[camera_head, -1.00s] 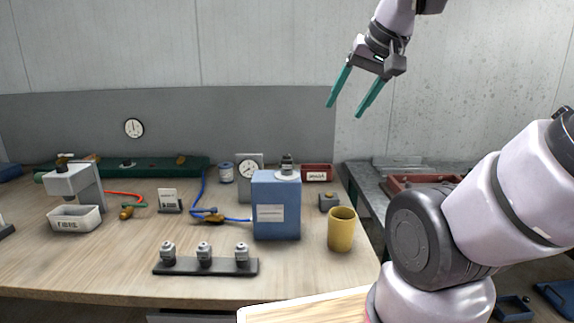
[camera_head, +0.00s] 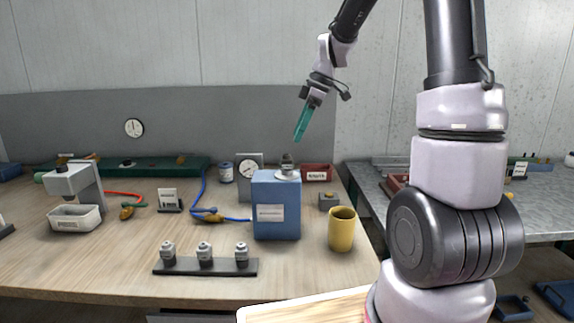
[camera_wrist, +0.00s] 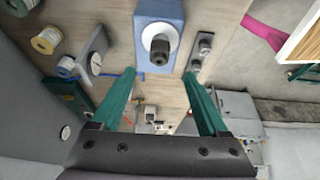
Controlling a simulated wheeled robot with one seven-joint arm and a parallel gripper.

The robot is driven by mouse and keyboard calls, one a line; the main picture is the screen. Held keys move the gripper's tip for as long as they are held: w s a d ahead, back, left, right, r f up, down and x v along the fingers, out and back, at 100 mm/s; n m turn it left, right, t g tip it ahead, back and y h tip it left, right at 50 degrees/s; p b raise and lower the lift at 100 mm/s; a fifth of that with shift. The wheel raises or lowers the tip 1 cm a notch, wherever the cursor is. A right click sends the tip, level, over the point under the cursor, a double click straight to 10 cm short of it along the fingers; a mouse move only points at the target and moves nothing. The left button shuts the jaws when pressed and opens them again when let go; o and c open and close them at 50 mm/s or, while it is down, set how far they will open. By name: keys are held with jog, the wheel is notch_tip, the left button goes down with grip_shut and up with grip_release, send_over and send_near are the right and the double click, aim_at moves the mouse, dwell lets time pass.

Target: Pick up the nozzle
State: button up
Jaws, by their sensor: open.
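In the wrist view this nozzle (camera_wrist: 160,50) shows near the top centre, beyond the fingertips. My gripper (camera_head: 299,138), with green fingers, is above and slightly right of the box-top nozzle, pointing down and a little left. In the wrist view its fingers (camera_wrist: 160,76) are spread apart with nothing between them.
A yellow cup (camera_head: 341,230) stands right of the box. A dial gauge (camera_head: 248,170) and a red tray (camera_head: 317,173) are behind it. A blue hose (camera_head: 230,217) runs to its left. The front left of the wooden table is clear.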

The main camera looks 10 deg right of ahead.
aim_at(289, 155)
jog(key=x, duration=0.9)
jog(key=shift+w+f, duration=0.15)
jog(key=shift+f, duration=0.15)
grip_shut()
